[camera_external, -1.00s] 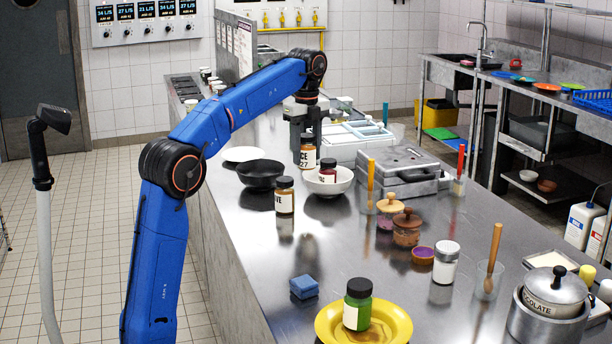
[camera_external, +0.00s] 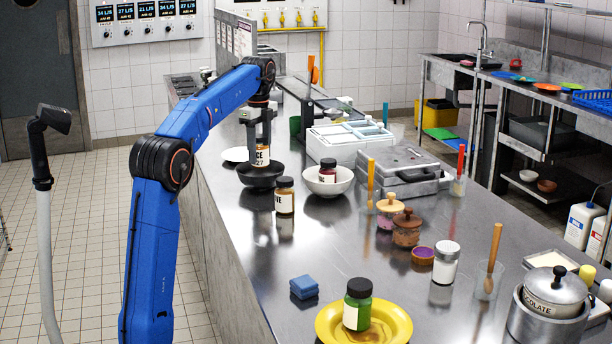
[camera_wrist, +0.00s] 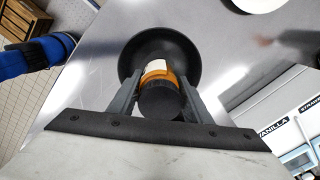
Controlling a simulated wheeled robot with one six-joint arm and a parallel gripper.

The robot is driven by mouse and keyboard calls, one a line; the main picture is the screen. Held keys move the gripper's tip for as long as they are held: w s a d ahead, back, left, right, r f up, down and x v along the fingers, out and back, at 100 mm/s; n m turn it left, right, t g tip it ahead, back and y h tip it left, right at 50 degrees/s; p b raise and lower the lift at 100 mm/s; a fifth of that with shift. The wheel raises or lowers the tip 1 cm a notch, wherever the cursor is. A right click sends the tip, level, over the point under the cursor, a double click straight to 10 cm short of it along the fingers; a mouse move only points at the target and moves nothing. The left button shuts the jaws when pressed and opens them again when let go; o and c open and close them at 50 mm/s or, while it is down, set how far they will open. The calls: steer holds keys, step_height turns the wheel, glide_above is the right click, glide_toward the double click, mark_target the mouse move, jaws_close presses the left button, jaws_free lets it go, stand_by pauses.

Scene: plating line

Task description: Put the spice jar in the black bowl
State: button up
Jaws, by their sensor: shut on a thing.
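The spice jar (camera_external: 262,157), amber with a white label and a dark lid, is between the fingers of my gripper (camera_external: 259,140). My gripper is shut on it and holds it upright over the black bowl (camera_external: 262,181). In the wrist view the jar (camera_wrist: 157,74) sits between both fingers of my gripper (camera_wrist: 158,95), with the black bowl (camera_wrist: 186,53) around and behind it. The jar's lower end lies inside the bowl's outline; whether it touches the bowl's bottom I cannot tell.
A labelled dark-lidded jar (camera_external: 285,197) stands just right of the black bowl. A white bowl (camera_external: 342,183) holding another jar (camera_external: 327,170) is further right. A white plate (camera_external: 234,154) lies behind the black bowl. A yellow plate (camera_external: 398,326) with a green jar (camera_external: 357,303) is in front.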

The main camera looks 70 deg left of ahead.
mark_target(260, 136)
steer(key=shift+f, duration=2.85)
steer(key=shift+f, duration=0.1)
steer(key=o, duration=1.2)
step_height(260, 136, up, 11)
steer(key=shift+f, duration=0.1)
steer(key=shift+r, duration=0.75)
steer(key=shift+d, duration=0.15)
